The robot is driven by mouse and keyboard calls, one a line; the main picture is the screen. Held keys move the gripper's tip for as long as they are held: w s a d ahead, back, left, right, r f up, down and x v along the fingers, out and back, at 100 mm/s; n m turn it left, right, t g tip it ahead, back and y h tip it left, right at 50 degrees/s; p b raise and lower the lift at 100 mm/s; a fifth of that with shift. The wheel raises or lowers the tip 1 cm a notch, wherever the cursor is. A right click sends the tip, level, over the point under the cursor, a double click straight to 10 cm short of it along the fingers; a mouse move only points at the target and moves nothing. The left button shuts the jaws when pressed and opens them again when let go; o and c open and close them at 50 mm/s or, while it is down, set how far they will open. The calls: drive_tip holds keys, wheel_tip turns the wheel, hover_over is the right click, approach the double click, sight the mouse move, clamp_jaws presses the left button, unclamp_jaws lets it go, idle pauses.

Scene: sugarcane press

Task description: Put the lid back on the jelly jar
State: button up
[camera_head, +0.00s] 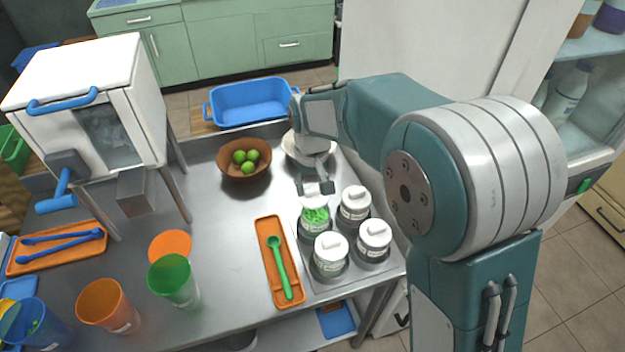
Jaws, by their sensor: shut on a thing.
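The open jelly jar (315,220) shows bright green contents and stands at the back left of a group of jars in the metal rack. My gripper (315,188) points down just above and behind this jar. It is shut on the white lid (313,203), which is partly hidden by the fingers. The lid is over the jar's far side, with the green contents showing in front of it. I cannot tell whether lid and jar touch.
Three lidded jars stand close by: back right (355,203), front right (374,238) and front left (331,250). An orange tray (267,222) with a green spoon (281,265) lies left of the rack. A brown bowl of limes (244,172) and a pale bowl (296,152) stand behind.

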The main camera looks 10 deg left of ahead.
sight(315, 197)
drive_tip(key=shift+d+f, duration=0.25)
drive_tip(key=shift+f, duration=0.45)
drive_tip(key=shift+d+f, duration=0.25)
drive_tip(key=shift+f, duration=0.45)
drive_tip(key=shift+a+f, duration=0.1)
drive_tip(key=shift+f, duration=0.45)
drive_tip(key=shift+a+f, duration=0.25)
drive_tip(key=shift+d+r, duration=0.15)
drive_tip(key=shift+d, duration=0.05)
drive_tip(key=shift+f, duration=0.2)
idle(0.6)
drive_tip(key=o, duration=0.9)
